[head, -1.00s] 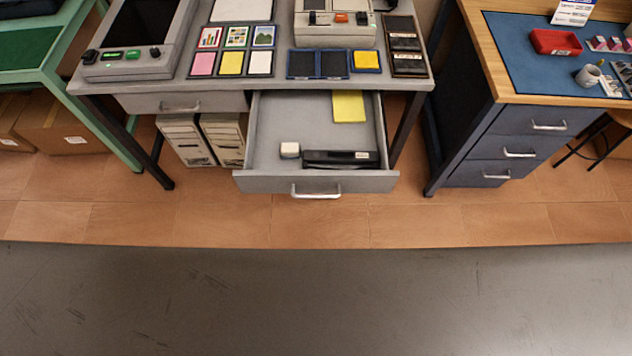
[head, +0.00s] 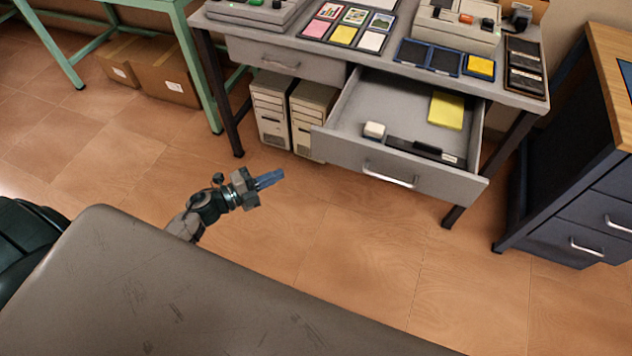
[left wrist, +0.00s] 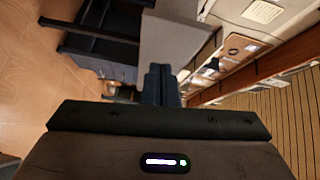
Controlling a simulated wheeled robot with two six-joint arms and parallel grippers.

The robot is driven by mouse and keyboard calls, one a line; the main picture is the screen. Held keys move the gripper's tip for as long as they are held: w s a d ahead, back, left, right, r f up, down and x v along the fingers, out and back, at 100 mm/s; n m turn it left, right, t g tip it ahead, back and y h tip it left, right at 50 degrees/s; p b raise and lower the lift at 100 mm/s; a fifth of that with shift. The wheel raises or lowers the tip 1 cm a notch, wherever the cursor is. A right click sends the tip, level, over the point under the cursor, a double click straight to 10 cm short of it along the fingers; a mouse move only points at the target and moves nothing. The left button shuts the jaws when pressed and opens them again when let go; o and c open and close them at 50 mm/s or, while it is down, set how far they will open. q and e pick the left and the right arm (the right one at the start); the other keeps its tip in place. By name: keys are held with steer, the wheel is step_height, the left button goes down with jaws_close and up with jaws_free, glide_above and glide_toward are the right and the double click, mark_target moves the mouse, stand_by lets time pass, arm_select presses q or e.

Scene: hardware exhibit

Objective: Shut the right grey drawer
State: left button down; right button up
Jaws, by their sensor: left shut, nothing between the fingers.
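The right grey drawer (head: 345,155) is pulled out from under the grey desk in the head view. Its front bears a silver bar handle (head: 390,177). Inside lie a yellow pad (head: 446,110), a small white block (head: 374,130) and a long black item (head: 425,150). My left gripper (head: 270,179) is shut and empty, in front of the desk and to the left of the drawer front, apart from it. The left wrist view shows its dark fingers (left wrist: 160,84) close together. My right gripper is not in view.
The left grey drawer (head: 285,62) is closed. Two beige computer cases (head: 285,115) stand under the desk. Cardboard boxes (head: 155,75) sit under the green table at left. A dark blue cabinet (head: 570,210) stands at right. The floor before the drawer is clear.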

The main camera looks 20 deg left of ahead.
arm_select(q)
step_height(320, 180, up, 2)
steer(key=s+d+m+g+h, duration=0.1)
steer(key=s+d+m+h, duration=0.1)
steer(key=m, duration=0.1)
steer(key=p, duration=0.2)
glide_toward(334, 150)
steer(key=x, duration=0.5)
steer(key=shift+d+r, duration=0.2)
steer(key=shift+d, duration=0.2)
steer(key=shift+w, duration=0.3)
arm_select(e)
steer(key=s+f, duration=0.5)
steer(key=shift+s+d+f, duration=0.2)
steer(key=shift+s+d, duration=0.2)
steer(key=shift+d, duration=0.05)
arm_select(q)
steer(key=shift+w, duration=0.1)
